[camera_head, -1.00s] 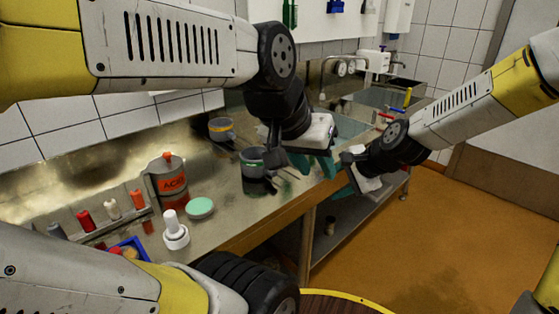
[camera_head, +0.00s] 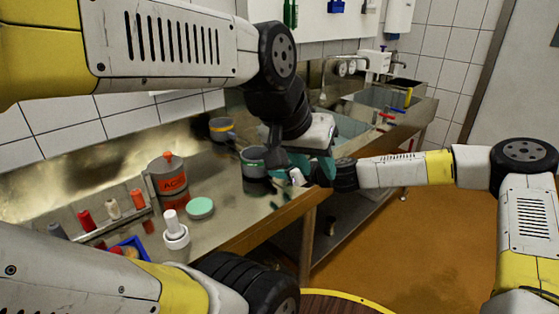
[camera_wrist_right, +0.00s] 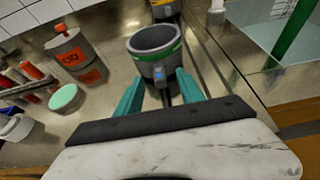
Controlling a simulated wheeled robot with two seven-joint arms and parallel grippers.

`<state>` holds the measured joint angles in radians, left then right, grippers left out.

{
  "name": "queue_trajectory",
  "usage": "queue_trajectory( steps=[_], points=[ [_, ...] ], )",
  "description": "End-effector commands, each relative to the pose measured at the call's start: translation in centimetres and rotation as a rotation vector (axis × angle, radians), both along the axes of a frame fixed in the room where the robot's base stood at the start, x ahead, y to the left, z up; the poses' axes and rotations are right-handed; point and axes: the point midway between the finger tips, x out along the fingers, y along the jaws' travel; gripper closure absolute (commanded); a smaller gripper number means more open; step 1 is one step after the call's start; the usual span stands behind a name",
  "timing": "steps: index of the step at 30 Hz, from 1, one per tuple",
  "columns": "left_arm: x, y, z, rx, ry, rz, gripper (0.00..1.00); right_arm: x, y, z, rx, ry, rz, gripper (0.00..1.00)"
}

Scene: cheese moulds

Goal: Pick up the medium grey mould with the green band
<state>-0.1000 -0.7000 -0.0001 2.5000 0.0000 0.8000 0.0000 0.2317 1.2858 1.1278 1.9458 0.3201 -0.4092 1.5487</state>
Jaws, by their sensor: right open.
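The grey mould with the green band (camera_head: 254,166) stands upright near the front edge of the steel counter. It also shows in the right wrist view (camera_wrist_right: 152,58), with its open top and a small blue-grey mark below the band. My right gripper (camera_wrist_right: 158,84) is open, its two teal fingers pointing at the mould from the near side; the tips are close to its lower part, and I cannot tell whether they touch. My left gripper (camera_head: 302,160) hangs just right of the mould; its fingers overlap the right gripper in view, so its opening is unclear.
A grey mould with a yellow-orange band (camera_head: 221,130) stands behind. The acid container (camera_head: 167,177), a mint-green disc (camera_head: 200,207), a white bottle (camera_head: 175,233) and a rack of coloured tubes (camera_head: 112,210) stand left. The sink (camera_head: 400,92) is back right.

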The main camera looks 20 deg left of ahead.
Motion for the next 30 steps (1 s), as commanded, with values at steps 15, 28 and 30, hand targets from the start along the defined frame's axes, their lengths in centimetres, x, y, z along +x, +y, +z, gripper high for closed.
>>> queue_trajectory(
  steps=[15, 28, 30],
  points=[
    [0.0, 0.0, 0.0, 0.0, 0.0, 0.0, 0.64, 1.5, 4.2, -2.5, -0.003, -0.001, 0.002, 0.55],
    [0.0, 0.0, 0.0, 0.0, 0.0, 0.0, 0.64, 1.5, 4.2, -2.4, -0.002, -0.003, 0.002, 1.0],
    [0.0, 0.0, 0.0, 0.0, 0.0, 0.0, 0.64, 1.5, 4.2, -2.4, -0.002, -0.003, 0.002, 1.0]
  ],
)
